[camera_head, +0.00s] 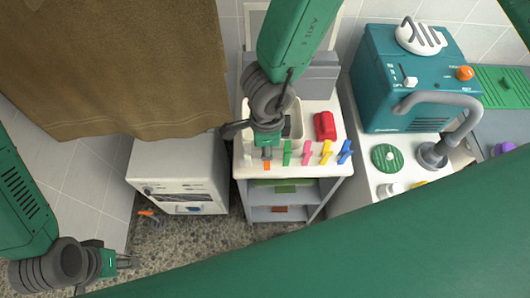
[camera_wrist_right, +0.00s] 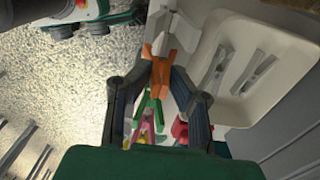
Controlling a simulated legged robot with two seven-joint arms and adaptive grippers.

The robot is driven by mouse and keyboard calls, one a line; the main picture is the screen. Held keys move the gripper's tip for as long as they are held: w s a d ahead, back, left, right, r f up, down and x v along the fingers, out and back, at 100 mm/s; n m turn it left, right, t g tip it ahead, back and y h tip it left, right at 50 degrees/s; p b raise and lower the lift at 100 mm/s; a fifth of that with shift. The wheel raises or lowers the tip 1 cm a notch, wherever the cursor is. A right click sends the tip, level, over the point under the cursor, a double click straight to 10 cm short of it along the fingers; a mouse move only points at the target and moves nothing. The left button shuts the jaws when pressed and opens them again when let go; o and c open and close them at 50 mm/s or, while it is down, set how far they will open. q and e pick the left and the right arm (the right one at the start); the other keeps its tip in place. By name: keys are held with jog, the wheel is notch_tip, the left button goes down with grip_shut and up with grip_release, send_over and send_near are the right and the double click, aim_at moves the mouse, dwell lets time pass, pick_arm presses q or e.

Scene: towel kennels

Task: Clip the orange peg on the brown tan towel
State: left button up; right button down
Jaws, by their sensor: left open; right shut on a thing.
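The brown tan towel (camera_head: 115,65) hangs at the upper left in the head view, its lower edge just above a white cabinet. The orange peg (camera_head: 267,165) is at the front edge of the white cart top, in line with other pegs. My right gripper (camera_head: 267,152) reaches down from above and is shut on it. In the right wrist view the orange peg (camera_wrist_right: 158,66) shows between the two dark fingers; I cannot tell whether it is off the edge. My left gripper (camera_head: 130,262) is open and empty at the lower left, over the floor.
Close beside the orange peg stand a white peg (camera_head: 247,151) and a green peg (camera_head: 287,152); pink, yellow and blue pegs follow to the right. A red object (camera_head: 325,125) lies behind them. The white cabinet (camera_head: 180,177) stands below the towel. A teal machine (camera_head: 415,75) is at right.

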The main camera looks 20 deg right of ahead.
jog(key=shift+d+r, duration=0.1)
jog(key=shift+d, duration=0.2)
jog(key=shift+r+p, duration=0.5)
jog(key=shift+p, duration=0.15)
jog(key=shift+a+r+p, duration=0.2)
jog(key=shift+r+p, duration=0.4)
jog(key=shift+a+r+p, duration=0.15)
jog(key=shift+r+p, duration=0.4)
jog(key=shift+p, duration=0.05)
jog(key=r+p, duration=0.3)
jog(key=shift+d+r, duration=0.1)
jog(key=shift+d, duration=0.15)
jog(key=shift+r+p, duration=0.45)
jog(key=shift+p, duration=0.3)
jog(key=shift+a, duration=0.1)
jog(key=shift+f, duration=0.1)
